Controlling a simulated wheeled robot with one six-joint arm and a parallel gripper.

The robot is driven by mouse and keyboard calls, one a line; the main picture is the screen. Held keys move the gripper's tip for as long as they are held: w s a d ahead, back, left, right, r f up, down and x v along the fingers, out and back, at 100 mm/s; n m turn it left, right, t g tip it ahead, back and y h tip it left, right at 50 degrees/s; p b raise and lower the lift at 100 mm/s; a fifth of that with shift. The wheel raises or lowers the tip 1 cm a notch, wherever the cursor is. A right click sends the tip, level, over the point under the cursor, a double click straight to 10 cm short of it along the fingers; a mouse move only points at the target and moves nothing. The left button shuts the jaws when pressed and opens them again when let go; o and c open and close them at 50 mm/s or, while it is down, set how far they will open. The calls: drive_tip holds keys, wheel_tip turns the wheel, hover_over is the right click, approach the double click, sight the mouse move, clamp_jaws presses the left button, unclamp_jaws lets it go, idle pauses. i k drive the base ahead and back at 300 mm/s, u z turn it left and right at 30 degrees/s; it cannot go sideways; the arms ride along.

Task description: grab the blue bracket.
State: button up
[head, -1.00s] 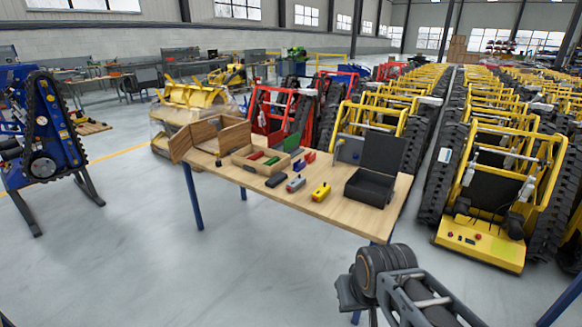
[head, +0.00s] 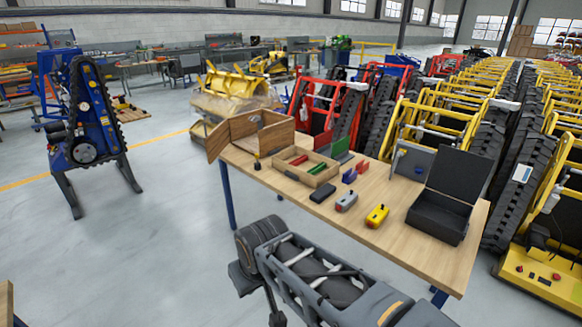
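The blue bracket (head: 349,176) is a small upright piece on the wooden table (head: 445,262). It stands close beside a red bracket (head: 361,167), behind the grey box-shaped item and right of the divided tray. It is small in the picture, so its exact shape is hard to tell. My arm (head: 320,275) crosses the bottom of the head view, in front of the table and well apart from the bracket. Its end points down and out of clear sight, and I cannot make out gripper fingers.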

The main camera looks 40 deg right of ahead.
sight(347, 178)
drive_tip(key=u, duration=0.15)
drive_tip(key=i, duration=1.65)
drive_tip(key=z, duration=0.9)
drive_tip(key=i, duration=0.9)
drive_tip(key=z, duration=1.3)
drive_tip(key=i, duration=0.4)
drive_tip(key=z, duration=0.3)
